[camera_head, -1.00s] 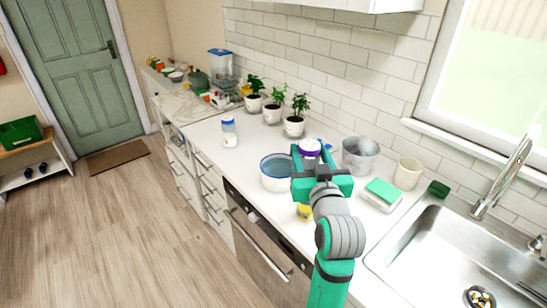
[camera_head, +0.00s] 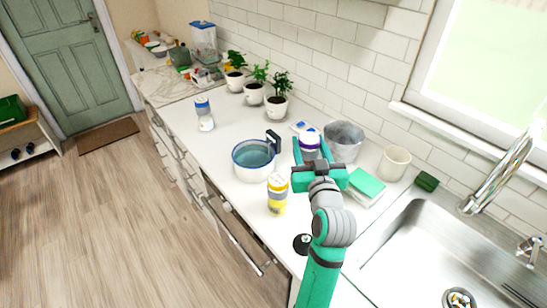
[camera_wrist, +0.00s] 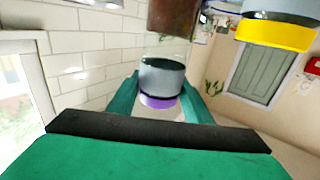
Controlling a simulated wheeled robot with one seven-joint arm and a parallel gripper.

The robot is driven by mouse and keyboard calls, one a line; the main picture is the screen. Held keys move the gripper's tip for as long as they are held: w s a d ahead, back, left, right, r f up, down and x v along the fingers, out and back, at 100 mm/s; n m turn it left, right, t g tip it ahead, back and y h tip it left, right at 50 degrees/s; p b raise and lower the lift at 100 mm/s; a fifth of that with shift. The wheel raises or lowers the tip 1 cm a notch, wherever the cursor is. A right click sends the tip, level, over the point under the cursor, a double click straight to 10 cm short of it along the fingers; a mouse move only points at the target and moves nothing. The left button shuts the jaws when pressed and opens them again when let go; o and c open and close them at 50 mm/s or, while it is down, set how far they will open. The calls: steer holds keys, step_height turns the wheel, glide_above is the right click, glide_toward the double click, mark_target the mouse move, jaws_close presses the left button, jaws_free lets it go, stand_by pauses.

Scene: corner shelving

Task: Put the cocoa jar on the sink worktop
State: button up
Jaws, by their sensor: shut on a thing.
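My gripper (camera_head: 313,160) is shut on a jar with a purple lid (camera_head: 309,140). In the wrist view the same jar (camera_wrist: 162,78) shows as a grey cylinder with a purple band, between the green fingers. No readable label tells whether it is the cocoa jar. It shows over the white worktop (camera_head: 225,150), in front of the metal bucket; I cannot tell if its base touches the surface. A yellow-lidded jar (camera_head: 277,195) stands left of my arm. A blue-lidded jar (camera_head: 204,115) stands farther back. The sink (camera_head: 425,245) is at the right.
Potted plants (camera_head: 276,100) line the wall. Clear worktop lies around the blue-lidded jar.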

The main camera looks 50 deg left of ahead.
step_height(320, 180, down, 10)
steer(key=shift+r, duration=0.15)
stand_by(0.4)
steer(key=o, duration=1.1)
steer(key=v, duration=1.2)
steer(key=shift+s, duration=0.15)
